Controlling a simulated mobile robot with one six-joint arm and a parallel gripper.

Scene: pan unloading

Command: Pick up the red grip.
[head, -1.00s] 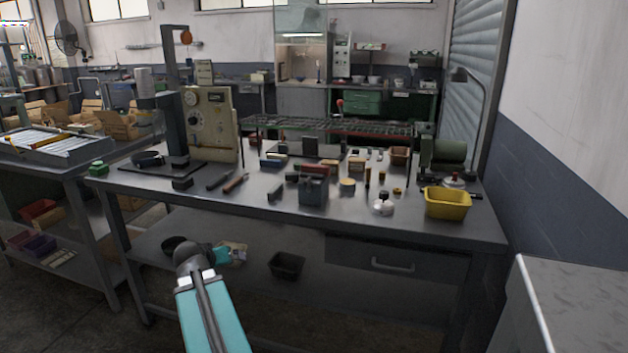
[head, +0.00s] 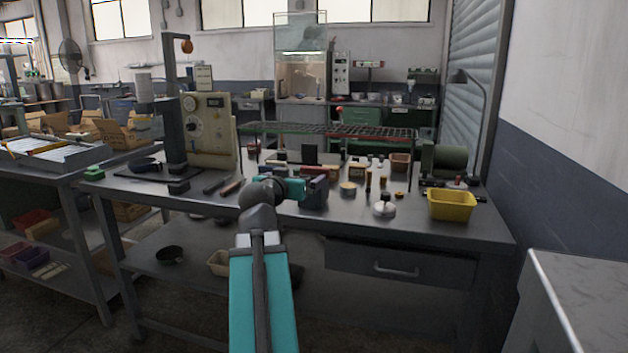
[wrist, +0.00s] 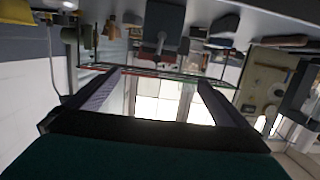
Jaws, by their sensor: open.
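A dark red bar-like piece (head: 313,170) lies on the workbench behind the grey block-shaped vise (head: 315,194); it may be the red grip, but it is small and partly hidden. A thin tool with a reddish-brown handle (head: 232,187) lies farther left. My arm reaches over the bench's front edge, its teal wrist part just in front of the vise in the head view. The fingers are hard to make out there. In the wrist view my gripper (wrist: 159,78) has its two fingers apart with nothing between them. That view is upside down and faces the windows.
The workbench (head: 430,226) holds a yellow bin (head: 452,204), a white-and-grey knobbed piece (head: 384,207), a round tin (head: 348,189) and several small parts. A tall beige-faced machine (head: 208,130) stands at the left. A wire rack (head: 330,129) runs behind.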

